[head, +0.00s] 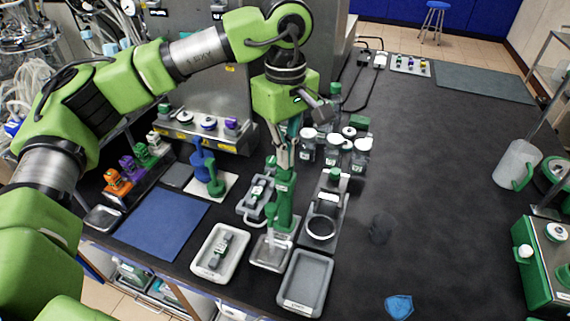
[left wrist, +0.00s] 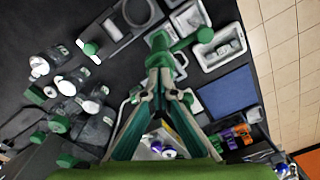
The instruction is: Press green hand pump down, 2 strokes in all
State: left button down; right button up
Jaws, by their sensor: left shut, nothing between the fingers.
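The green hand pump (head: 284,207) stands upright in the middle of the bench over a grey tray (head: 268,262). In the left wrist view its green top and side arm (left wrist: 184,42) show just beyond my fingertips. My left gripper (head: 283,163) points down right above the pump's top; it also shows in the left wrist view (left wrist: 158,72). Its fingers are shut with nothing between them. I cannot tell whether the fingertips touch the pump top. My right gripper is not in view.
A grey tray (head: 291,307) and a white tray (head: 202,270) stand in front of the pump. A ring stand (head: 333,236) is close on its right, with several white-lidded jars (head: 308,150) behind. A blue mat (head: 150,240) lies left. The bench at right is mostly clear.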

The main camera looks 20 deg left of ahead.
pick_arm(q)
jog(key=shift+f+b, duration=0.55)
jog(key=shift+f, duration=0.3)
jog(key=shift+r+p, duration=1.2)
jog(key=shift+r, duration=0.85)
notch_tip(320, 180, up, 6)
jog(key=p, duration=0.3)
jog(key=shift+p, duration=0.4)
jog(key=shift+f, duration=0.1)
